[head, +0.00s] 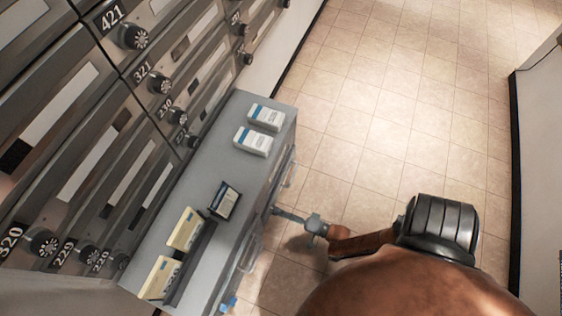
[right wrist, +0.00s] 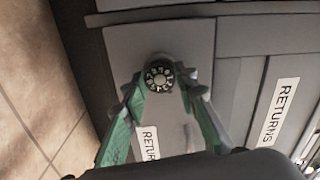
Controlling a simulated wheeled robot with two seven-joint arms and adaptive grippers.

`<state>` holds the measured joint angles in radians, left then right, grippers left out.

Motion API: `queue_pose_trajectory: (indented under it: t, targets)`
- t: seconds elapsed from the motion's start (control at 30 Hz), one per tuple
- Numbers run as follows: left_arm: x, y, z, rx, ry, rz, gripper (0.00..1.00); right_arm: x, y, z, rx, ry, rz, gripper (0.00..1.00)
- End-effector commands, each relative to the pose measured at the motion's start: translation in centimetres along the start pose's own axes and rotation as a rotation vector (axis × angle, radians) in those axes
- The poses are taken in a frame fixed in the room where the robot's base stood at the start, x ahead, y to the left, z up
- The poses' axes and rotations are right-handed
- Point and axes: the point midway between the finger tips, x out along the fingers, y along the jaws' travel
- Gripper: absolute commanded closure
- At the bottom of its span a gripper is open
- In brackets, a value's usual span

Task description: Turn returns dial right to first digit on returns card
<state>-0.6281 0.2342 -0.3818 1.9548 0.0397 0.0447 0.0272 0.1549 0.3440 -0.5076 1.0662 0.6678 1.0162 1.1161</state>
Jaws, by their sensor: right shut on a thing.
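The returns dial (right wrist: 159,77) is a round black knob with white marks around its face, on a grey panel in the right wrist view. My right gripper (right wrist: 161,84) has its green-sided fingers on either side of the dial and is shut on it. The dial's digits are too small to read. In the head view my right gripper (head: 277,211) reaches the front side of the grey cabinet, and the dial there is hidden. A small dark-framed card (head: 224,201) stands on the cabinet top. I cannot tell whether it is the returns card. My left gripper is not in view.
The grey cabinet (head: 226,120) stands against a wall of mailboxes with dials (head: 134,37). Two white-and-blue boxes (head: 265,117) and cream card stacks (head: 185,230) sit on top. A RETURNS label (right wrist: 280,112) is on the panel right of the dial. Tiled floor (head: 400,110) is clear.

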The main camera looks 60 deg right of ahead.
Motion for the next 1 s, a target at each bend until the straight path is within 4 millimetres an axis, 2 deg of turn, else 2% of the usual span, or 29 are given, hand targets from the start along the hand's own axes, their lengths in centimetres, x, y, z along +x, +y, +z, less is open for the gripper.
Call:
queue_pose_trajectory:
  t: [0.67,0.7,0.93,1.0]
  targets:
    - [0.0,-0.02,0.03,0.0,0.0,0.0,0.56,-0.09,0.11,-0.09,0.066,0.001,0.003,0.97]
    - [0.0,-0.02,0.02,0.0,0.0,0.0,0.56,-0.09,0.11,-0.09,0.066,0.001,0.003,0.73]
    - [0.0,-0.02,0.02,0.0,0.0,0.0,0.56,-0.05,0.07,-0.06,0.066,0.001,0.002,0.57]
    - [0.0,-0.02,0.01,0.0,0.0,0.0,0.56,-0.04,0.05,-0.04,0.066,0.0,0.001,0.56]
